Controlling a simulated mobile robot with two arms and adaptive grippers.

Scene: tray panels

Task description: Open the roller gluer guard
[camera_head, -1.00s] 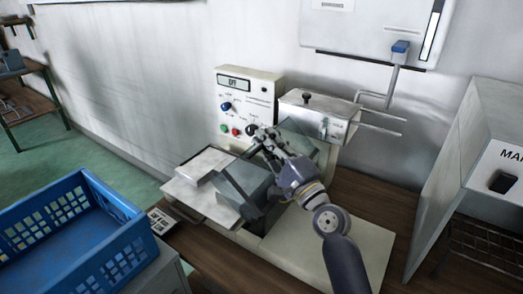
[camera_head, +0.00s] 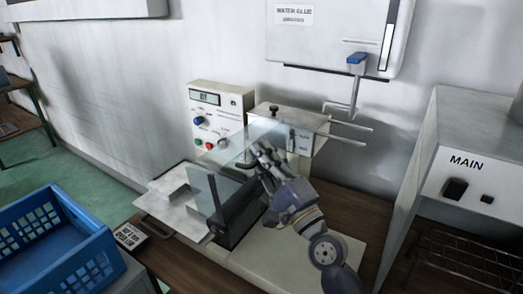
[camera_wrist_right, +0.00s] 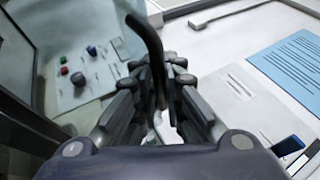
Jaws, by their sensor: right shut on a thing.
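The roller gluer (camera_head: 290,245) stands on a wooden bench, with a control panel (camera_head: 215,98) at its back. Its clear guard (camera_head: 203,192) has tinted see-through panels and stands tilted over the machine's middle. My right gripper (camera_head: 256,160) is at the guard's upper right edge, shut on the dark handle (camera_head: 246,164). In the right wrist view the handle (camera_wrist_right: 148,40) is a black curved bar that rises from between the fingers (camera_wrist_right: 160,82). My left gripper is not in view.
A metal box (camera_head: 285,119) with rods sits right of the control panel. A grey cabinet marked MAIN (camera_head: 470,130) stands at the right. A blue crate (camera_head: 60,245) is at the lower left. A white wall unit (camera_head: 340,30) hangs above.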

